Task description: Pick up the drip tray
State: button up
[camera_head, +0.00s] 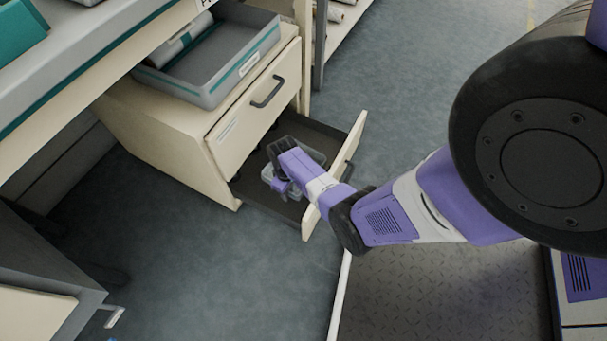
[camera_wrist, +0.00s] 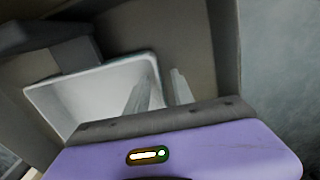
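A clear, shallow tray (camera_head: 267,174), seemingly the drip tray, lies in the open lower drawer (camera_head: 336,133) of the beige cabinet. In the wrist view a pale, translucent tray (camera_wrist: 62,102) with a raised rim lies ahead of my gripper's body, which covers its near side. My gripper (camera_head: 276,168) reaches down into the drawer over the tray and hides part of it.
The closed upper drawer (camera_head: 247,112) with a dark handle is just above the open one. A grey bin (camera_head: 212,92) with a teal stripe stands on the cabinet. A workbench (camera_head: 75,50) overhangs at left. The floor (camera_head: 200,270) in front is clear.

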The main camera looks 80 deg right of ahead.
grip_shut()
dwell(1.3)
